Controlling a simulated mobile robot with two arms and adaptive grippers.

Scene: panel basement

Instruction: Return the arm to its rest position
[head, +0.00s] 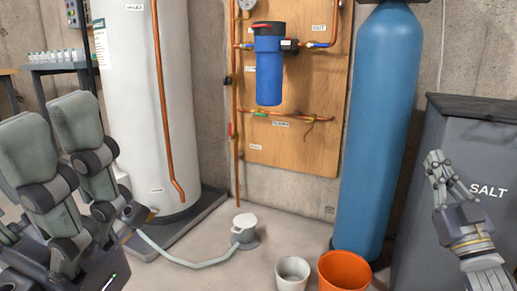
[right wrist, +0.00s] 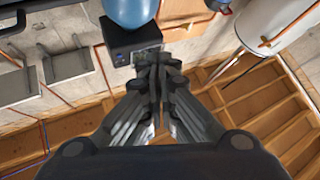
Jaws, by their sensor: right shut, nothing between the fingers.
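My right gripper (head: 440,165) is raised at the right of the head view, in front of the dark salt bin (head: 460,130). Its fingers point up and are shut with nothing between them. In the right wrist view the shut fingers (right wrist: 158,68) also show, empty. At the left of the head view my folded arm links show. My left gripper's fingertips are not clearly visible.
A white tank (head: 150,90) stands at the left and a blue tank (head: 380,120) at the right. A blue filter (head: 268,70) hangs on a wooden panel (head: 290,150). A grey bucket (head: 292,273) and an orange bucket (head: 345,270) stand on the floor near a drain (head: 245,230).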

